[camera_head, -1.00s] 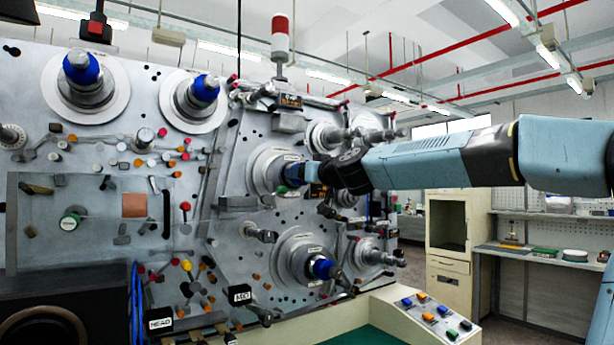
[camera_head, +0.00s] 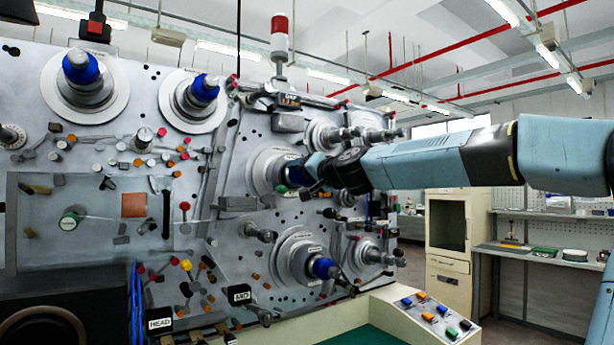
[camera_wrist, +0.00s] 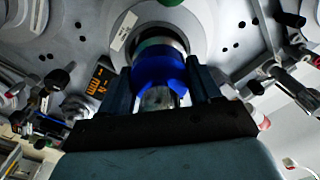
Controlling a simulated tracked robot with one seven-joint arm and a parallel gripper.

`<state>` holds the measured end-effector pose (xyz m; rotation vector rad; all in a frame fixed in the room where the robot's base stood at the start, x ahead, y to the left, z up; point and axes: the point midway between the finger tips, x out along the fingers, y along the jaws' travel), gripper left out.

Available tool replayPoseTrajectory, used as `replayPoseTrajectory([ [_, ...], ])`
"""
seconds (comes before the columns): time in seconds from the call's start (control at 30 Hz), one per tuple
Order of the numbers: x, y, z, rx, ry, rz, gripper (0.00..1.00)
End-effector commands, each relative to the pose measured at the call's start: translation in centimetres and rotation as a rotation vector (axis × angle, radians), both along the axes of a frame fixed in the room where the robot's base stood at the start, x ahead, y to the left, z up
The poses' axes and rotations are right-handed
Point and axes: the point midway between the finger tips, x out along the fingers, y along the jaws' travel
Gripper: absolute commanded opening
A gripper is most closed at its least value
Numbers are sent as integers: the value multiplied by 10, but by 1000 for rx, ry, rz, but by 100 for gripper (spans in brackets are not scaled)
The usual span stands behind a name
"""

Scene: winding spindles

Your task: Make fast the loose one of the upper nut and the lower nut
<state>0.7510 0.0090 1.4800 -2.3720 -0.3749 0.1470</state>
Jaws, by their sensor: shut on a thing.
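The upper nut (camera_head: 291,168) is blue and sits on the upper middle spindle of the slanted panel, mostly hidden by my gripper in the head view. In the wrist view the blue nut (camera_wrist: 157,70) lies between the two fingers of my gripper (camera_wrist: 161,80), which is shut on it. The grey spindle end (camera_wrist: 157,98) shows below the nut and a green band (camera_wrist: 158,43) above it. The lower nut (camera_head: 324,268) is also blue, on the lower spindle (camera_head: 300,260), with nothing holding it. I cannot tell from the picture how tightly either nut sits.
Two more blue-capped spindles (camera_head: 82,68) stand on the left panel. Rods and knobs, such as a grey one (camera_head: 260,233), jut out near the spindles. A control box with coloured buttons (camera_head: 428,316) stands below right. Shelves (camera_head: 540,252) are farther right.

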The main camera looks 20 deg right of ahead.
Motion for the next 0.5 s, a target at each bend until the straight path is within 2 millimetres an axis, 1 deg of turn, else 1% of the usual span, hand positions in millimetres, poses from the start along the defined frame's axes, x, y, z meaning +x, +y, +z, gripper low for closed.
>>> replayPoseTrajectory([
  [0.03,1,-5,1,46,11,-9,33],
  [0.5,1,-6,1,443,137,-8,33],
])
